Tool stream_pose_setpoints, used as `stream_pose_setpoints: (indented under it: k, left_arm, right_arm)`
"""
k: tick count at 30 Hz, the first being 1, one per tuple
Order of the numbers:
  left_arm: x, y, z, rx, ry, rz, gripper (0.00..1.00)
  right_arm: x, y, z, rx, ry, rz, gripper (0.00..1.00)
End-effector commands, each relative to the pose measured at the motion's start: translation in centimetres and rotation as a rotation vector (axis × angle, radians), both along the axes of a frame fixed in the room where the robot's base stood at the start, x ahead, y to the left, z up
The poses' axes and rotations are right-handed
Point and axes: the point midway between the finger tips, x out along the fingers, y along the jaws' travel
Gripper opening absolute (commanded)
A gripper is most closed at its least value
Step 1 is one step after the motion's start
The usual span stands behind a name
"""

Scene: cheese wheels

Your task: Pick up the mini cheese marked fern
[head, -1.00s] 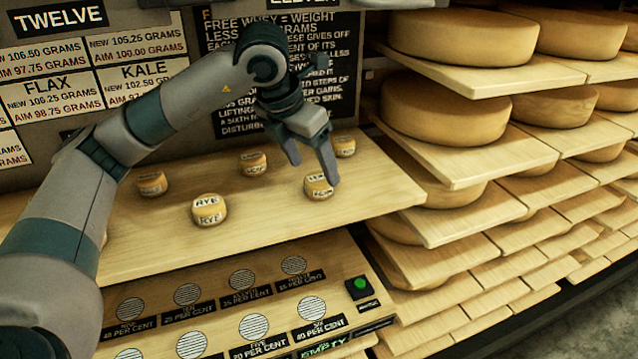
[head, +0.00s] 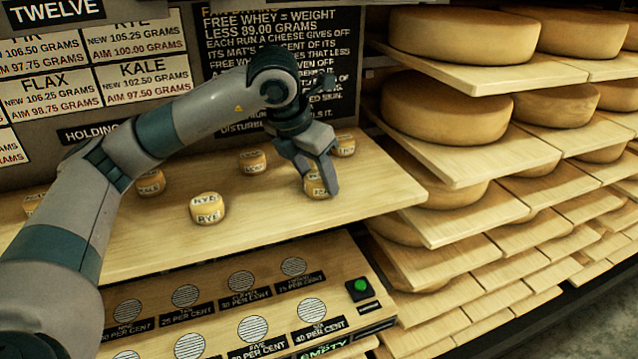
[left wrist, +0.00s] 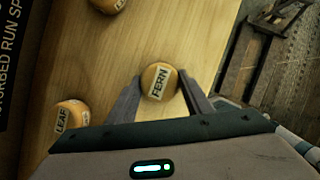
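The mini cheese marked FERN (left wrist: 158,82) is a small round yellow-orange cheese with a white label, standing on the wooden board. In the left wrist view it sits between the two fingers of my left gripper (left wrist: 158,98), with a finger on each side. In the head view the fern cheese (head: 315,185) is partly hidden by my left gripper (head: 318,188), which has come down over it from above. The fingers are apart around the cheese; a small gap seems to show, and whether they touch it is hard to tell. My right gripper is not in view.
A cheese marked RYE (head: 208,208) and a cheese marked LEAF (left wrist: 70,117) stand on the same board (head: 270,215), with several others. Below is a panel with round mats (head: 252,328) and a green button (head: 361,284). Shelves of large cheese wheels (head: 445,108) stand at the right.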

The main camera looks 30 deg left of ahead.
Motion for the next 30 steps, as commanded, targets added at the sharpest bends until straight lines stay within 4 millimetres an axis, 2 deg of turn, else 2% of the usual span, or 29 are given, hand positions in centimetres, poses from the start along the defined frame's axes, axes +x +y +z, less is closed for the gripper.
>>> stream_pose_setpoints:
  k: [1,2,3,14,20,23,25,30]
  left_arm:
    - [0.0,0.0,0.0,0.001,0.0,0.0,0.3]
    - [0.0,0.0,0.0,0.001,0.0,0.0,0.23]
    - [0.0,0.0,0.0,0.001,0.0,0.0,0.22]
    - [0.0,0.0,0.4,0.0,-0.001,0.0,0.22]
    - [0.0,0.0,2.2,0.0,-0.001,-0.001,0.22]
    - [0.1,0.0,3.9,0.0,-0.003,0.0,0.22]
    - [-1.2,0.4,3.2,0.001,-0.001,0.0,0.22]
    - [-5.0,1.5,3.1,0.002,-0.004,0.0,0.22]
  right_arm:
    - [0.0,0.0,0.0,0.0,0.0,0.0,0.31]
    - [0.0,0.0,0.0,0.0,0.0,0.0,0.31]
    - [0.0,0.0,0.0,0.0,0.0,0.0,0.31]
    - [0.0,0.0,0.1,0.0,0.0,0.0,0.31]
    - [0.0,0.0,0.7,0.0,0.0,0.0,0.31]
    - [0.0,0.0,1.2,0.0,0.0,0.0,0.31]
    - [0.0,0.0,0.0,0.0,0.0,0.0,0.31]
    - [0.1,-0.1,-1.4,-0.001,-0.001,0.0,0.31]
